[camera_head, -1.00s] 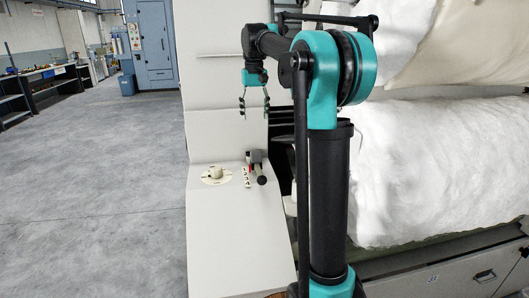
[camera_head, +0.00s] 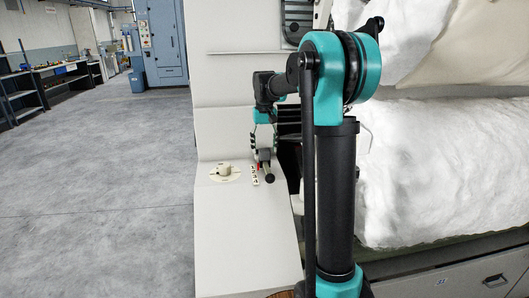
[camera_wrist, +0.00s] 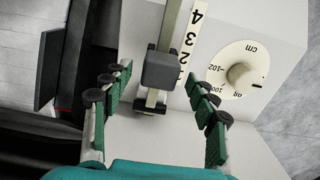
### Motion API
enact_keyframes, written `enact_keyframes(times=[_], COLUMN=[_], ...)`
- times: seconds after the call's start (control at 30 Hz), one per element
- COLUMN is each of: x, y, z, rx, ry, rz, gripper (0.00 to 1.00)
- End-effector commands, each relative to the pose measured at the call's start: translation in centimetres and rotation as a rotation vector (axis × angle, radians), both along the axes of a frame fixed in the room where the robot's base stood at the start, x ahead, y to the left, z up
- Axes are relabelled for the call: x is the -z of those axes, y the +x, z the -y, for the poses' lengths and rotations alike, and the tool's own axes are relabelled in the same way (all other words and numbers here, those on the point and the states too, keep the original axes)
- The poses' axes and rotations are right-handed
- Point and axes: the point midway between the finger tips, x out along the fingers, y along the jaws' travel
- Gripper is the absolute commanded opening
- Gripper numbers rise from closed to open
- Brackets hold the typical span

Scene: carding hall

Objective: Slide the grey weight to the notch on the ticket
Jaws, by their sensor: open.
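The grey weight (camera_wrist: 160,70) is a dark grey block on a pale bar (camera_wrist: 173,22) in the wrist view. The weight (camera_head: 264,155) is small in the head view. My gripper (camera_wrist: 160,78) is open, with one green-padded finger on each side of the weight and a gap on both sides. In the head view my gripper (camera_head: 264,147) hangs over the weight, pointing down. I cannot make out a ticket in either view.
A round cream dial (camera_wrist: 238,70) marked cm, with a knob, lies right of the strip in the wrist view. A dark panel (camera_wrist: 60,65) stands at the left. White fibre (camera_head: 430,170) fills the machine at the right. Open floor (camera_head: 100,190) lies at the left.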

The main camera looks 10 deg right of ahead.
Motion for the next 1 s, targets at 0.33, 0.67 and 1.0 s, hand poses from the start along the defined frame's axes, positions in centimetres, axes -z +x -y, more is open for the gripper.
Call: enact_keyframes(times=[0.33,0.67,1.0], x=[2.3,2.3,2.3], y=[0.0,0.0,0.0], z=[0.0,0.0,0.0], rx=[0.000,0.000,0.000], ry=[0.000,0.000,0.000], rz=[0.000,0.000,0.000], gripper=[0.59,0.44,0.01])
